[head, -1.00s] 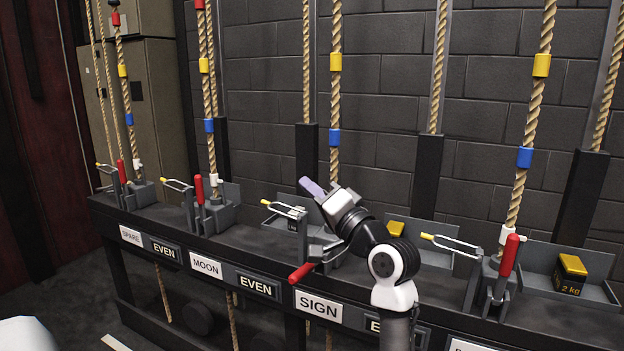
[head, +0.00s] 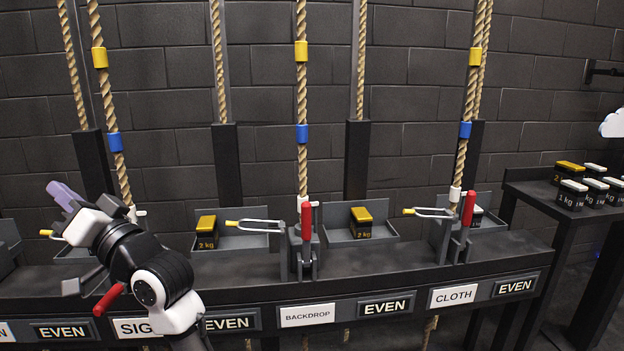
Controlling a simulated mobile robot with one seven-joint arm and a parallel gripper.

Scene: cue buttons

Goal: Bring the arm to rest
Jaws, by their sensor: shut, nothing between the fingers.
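My gripper (head: 66,193) is at the left of the head view, at the end of my bent black and white arm. Its pale purple fingers are shut and hold nothing. It is in front of the SIGN station, whose label (head: 136,327) is partly covered by my arm. A red lever (head: 108,299) there points down and forward, beside my arm. I cannot tell whether the arm touches anything there.
The BACKDROP (head: 306,315) and CLOTH (head: 452,296) stations have upright red levers, (head: 306,222) at BACKDROP. Yellow-topped weights (head: 207,231) sit in trays. A side table (head: 530,190) with several weights stands right. Ropes hang along the wall.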

